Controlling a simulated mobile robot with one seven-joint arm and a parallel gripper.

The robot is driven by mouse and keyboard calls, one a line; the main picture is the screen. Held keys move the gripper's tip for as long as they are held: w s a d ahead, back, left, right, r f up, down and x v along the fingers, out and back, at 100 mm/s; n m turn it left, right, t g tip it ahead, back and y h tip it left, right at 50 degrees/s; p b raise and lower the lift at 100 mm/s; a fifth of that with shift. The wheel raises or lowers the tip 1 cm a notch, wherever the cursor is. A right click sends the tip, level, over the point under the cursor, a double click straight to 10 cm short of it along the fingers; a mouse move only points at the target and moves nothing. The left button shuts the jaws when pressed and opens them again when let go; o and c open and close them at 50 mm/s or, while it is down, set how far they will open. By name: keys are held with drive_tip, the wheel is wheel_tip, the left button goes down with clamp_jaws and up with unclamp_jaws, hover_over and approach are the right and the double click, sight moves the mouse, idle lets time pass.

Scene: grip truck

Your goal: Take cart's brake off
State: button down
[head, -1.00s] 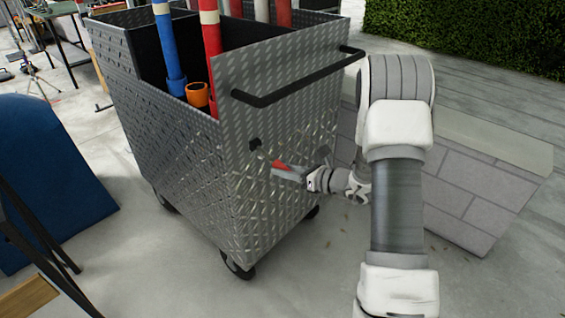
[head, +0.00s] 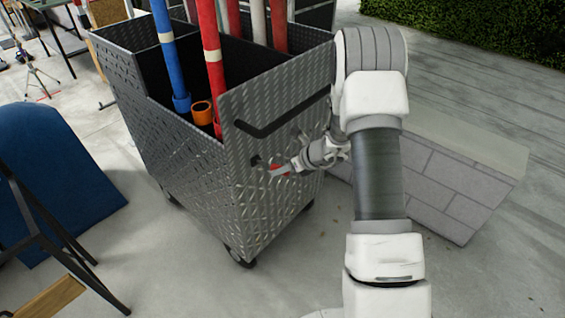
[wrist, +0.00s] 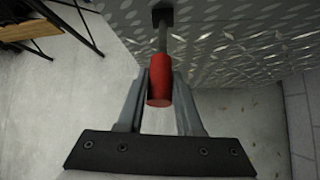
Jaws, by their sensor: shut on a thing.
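The cart (head: 185,150) is a tall grey diamond-plate box on casters, left of my arm in the head view. A brake lever with a red grip (wrist: 159,87) sticks out from a dark mount (wrist: 162,16) on the cart's side panel, below the black push handle (head: 285,112). My gripper (head: 277,170) is at that lever, mostly small in the head view. In the wrist view my gripper (wrist: 160,88) has one finger on each side of the red grip and is shut on it. The grip's end faces the wrist camera.
Blue and red poles (head: 164,50) and an orange tube stand in the cart. A blue panel (head: 55,175) and a black-legged stand (head: 50,240) are at left. Concrete floor in front is clear.

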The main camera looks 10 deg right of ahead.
sight(275, 165)
drive_tip(key=shift+w+a+r+g+h+p, duration=0.1)
drive_tip(key=shift+r+g+h+p, duration=0.35)
drive_tip(key=shift+p, duration=0.9)
drive_tip(key=shift+w+a+r+g+h+p, duration=0.1)
drive_tip(key=shift+r+g+p, duration=0.15)
drive_tip(key=shift+r+p, duration=0.8)
drive_tip(key=p, duration=0.4)
drive_tip(key=shift+w+a+f+g+h, duration=0.15)
drive_tip(key=shift+w+g+h, duration=0.1)
drive_tip(key=shift+g, duration=0.15)
drive_tip(key=shift+w+p, duration=0.1)
drive_tip(key=shift+p, duration=0.25)
drive_tip(key=c, duration=0.6)
unclamp_jaws()
drive_tip(key=v, duration=1.7)
drive_tip(key=shift+a+r, duration=0.1)
drive_tip(key=shift+r, duration=0.25)
drive_tip(key=shift+r, duration=0.1)
